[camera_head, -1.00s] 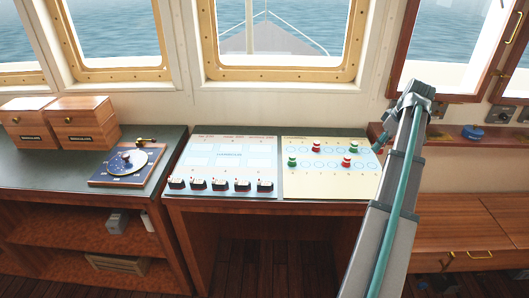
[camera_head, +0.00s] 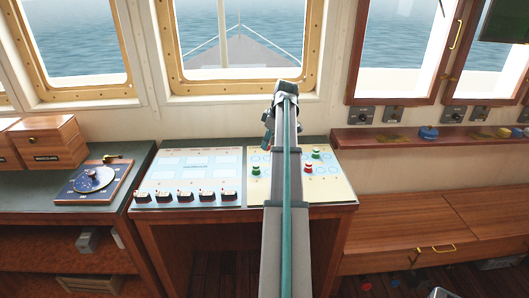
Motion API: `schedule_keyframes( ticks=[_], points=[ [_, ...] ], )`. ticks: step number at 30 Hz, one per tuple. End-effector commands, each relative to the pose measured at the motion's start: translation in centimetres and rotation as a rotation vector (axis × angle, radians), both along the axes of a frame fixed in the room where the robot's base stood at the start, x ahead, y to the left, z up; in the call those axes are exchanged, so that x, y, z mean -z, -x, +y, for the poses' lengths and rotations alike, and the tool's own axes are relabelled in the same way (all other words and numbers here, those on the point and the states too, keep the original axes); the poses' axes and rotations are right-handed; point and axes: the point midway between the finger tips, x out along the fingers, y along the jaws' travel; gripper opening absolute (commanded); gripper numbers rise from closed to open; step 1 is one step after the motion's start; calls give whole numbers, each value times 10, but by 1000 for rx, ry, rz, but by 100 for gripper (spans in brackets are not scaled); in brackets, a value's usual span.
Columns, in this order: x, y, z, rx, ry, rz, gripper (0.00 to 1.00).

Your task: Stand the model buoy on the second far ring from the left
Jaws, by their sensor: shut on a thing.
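The pale yellow right panel (camera_head: 340,188) of the console carries rows of blue ring outlines. My arm crosses its middle and hides several rings, including part of the far row. A green buoy (camera_head: 256,170) stands at the left of the near row. A red buoy (camera_head: 308,169) stands right of my arm in the near row, and another green buoy (camera_head: 316,153) stands behind it in the far row. My gripper (camera_head: 267,136) is partly visible at the arm's far end, over the panel's far left part. It is shut on the model buoy, which my arm mostly hides.
The pale blue left panel (camera_head: 195,178) has several dark switches along its front edge. A blue dial board (camera_head: 92,182) and wooden boxes (camera_head: 48,143) stand on the left counter. A shelf (camera_head: 400,142) with small items runs along the right wall. Windows rise behind the console.

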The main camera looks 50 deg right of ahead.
Motion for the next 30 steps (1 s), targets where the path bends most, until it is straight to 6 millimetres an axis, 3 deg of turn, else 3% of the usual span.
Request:
schedule_keyframes(
  ticks=[1, 6, 12, 23, 30],
  points=[
    [2, -10, -13, 0, -3, 2, 10],
    [18, -31, -45, -1, -2, 2, 10],
    [53, -45, -64, 0, -3, 2, 10],
    [76, -55, -78, 0, -1, 0, 10],
    [106, -56, -79, 1, -1, 0, 10]
  ],
)
